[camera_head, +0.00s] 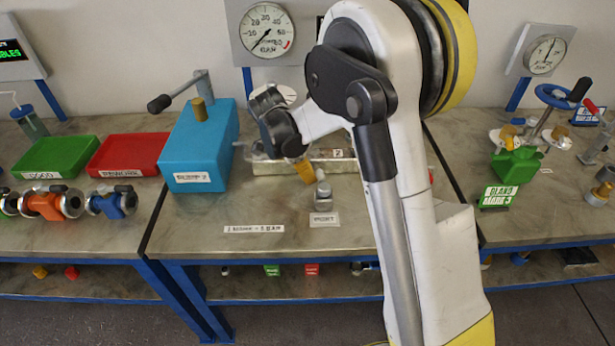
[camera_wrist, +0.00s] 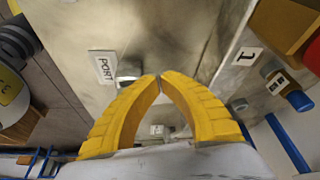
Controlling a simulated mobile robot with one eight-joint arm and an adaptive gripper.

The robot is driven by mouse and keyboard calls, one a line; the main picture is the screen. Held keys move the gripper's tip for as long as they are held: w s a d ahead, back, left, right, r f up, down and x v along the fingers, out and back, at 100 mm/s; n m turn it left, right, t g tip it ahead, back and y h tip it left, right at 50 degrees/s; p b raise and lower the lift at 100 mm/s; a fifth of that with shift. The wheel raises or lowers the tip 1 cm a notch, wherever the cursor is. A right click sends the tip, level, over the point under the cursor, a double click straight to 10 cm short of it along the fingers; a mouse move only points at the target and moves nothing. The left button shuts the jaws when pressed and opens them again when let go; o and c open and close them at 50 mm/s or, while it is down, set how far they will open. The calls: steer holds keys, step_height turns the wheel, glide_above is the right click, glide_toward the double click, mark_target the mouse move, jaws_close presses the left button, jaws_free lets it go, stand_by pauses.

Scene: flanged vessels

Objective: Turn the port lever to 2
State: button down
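The port lever (camera_head: 323,195) is a small grey metal piece on the bench behind the white PORT label (camera_head: 324,219). In the wrist view the metal piece (camera_wrist: 128,72) lies beside the PORT label (camera_wrist: 103,66), just left of my fingertips and partly hidden by a finger. My gripper (camera_head: 309,181) has yellow fingers; in the wrist view its tips (camera_wrist: 160,77) meet or nearly meet, with nothing seen between them. I cannot tell whether a finger touches the lever. A plate marked 1 (camera_wrist: 244,56) is at the right of the wrist view.
A blue box with a crank (camera_head: 200,145) stands left of my gripper. A metal tray-like fixture (camera_head: 265,167) lies behind it, and a pressure gauge (camera_head: 267,30) hangs on the wall. A flat text label (camera_head: 253,229) lies at the front left. The front bench surface is mostly clear.

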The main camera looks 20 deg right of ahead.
steer(key=shift+w+d, duration=0.1)
steer(key=shift+d, duration=0.35)
stand_by(0.3)
steer(key=shift+r, duration=0.1)
